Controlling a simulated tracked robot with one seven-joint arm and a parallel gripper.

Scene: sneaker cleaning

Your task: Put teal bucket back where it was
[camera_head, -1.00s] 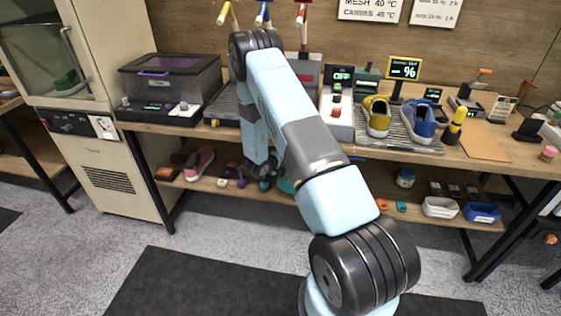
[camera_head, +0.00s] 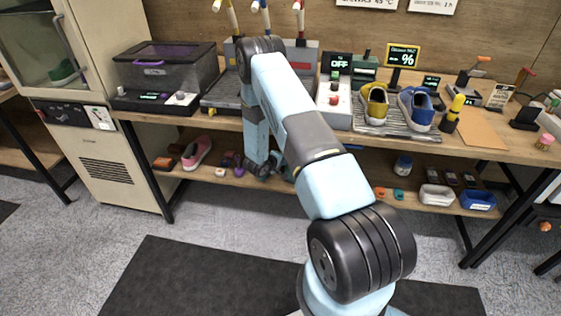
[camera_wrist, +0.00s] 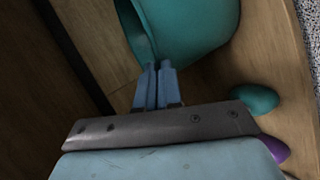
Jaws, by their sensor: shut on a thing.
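The teal bucket (camera_wrist: 195,30) fills the top of the wrist view, with its rim and opening to the left. My gripper (camera_wrist: 157,72) is shut on the bucket's rim. The bucket looks tilted in this view and is close to the wooden shelf board; I cannot tell if it touches. In the head view my arm hides most of the bucket, and the gripper's fingers do not show there.
The wooden lower shelf (camera_wrist: 25,90) surrounds the bucket. A small teal rounded object (camera_wrist: 255,98) and a purple one (camera_wrist: 275,149) lie close to my gripper. In the head view a pink shoe (camera_head: 197,152) stands left on the lower shelf, under the bench top.

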